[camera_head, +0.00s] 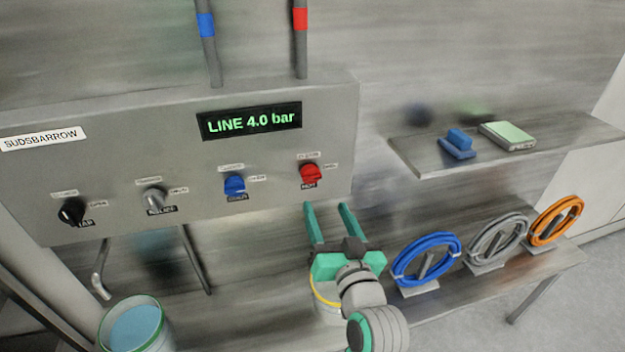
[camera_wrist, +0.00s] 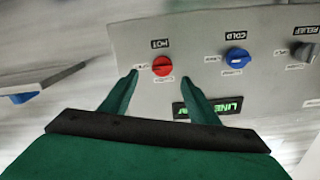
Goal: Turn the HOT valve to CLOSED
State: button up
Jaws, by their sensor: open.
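The red HOT valve knob (camera_head: 310,175) sits at the right end of the grey panel (camera_head: 110,140), with small white labels above and to its right and a black HOT label below it. It also shows in the wrist view (camera_wrist: 162,66), upside down there. My gripper (camera_head: 328,209) is open and empty, with its green fingers apart and pointing at the panel just below the HOT knob. In the wrist view the knob appears between and beyond the fingertips (camera_wrist: 158,75), not touched. The small label writing is too blurred to read.
The blue COLD knob (camera_head: 235,184), grey RELIEF knob (camera_head: 154,198) and black knob (camera_head: 71,211) line the panel leftward. A display (camera_head: 249,121) reads LINE 4.0 bar. A shelf (camera_head: 560,137) stands at right. Coiled hoses (camera_head: 426,240) sit lower right; a bucket (camera_head: 136,328) stands lower left.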

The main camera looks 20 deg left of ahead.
aim_at(311, 177)
jog(key=x, duration=0.7)
jog(key=r+x, duration=0.1)
jog(key=x, duration=0.3)
jog(key=shift+a, duration=0.2)
jog(key=shift+c, duration=0.2)
jog(key=c, duration=1)
jog(key=shift+a, duration=0.1)
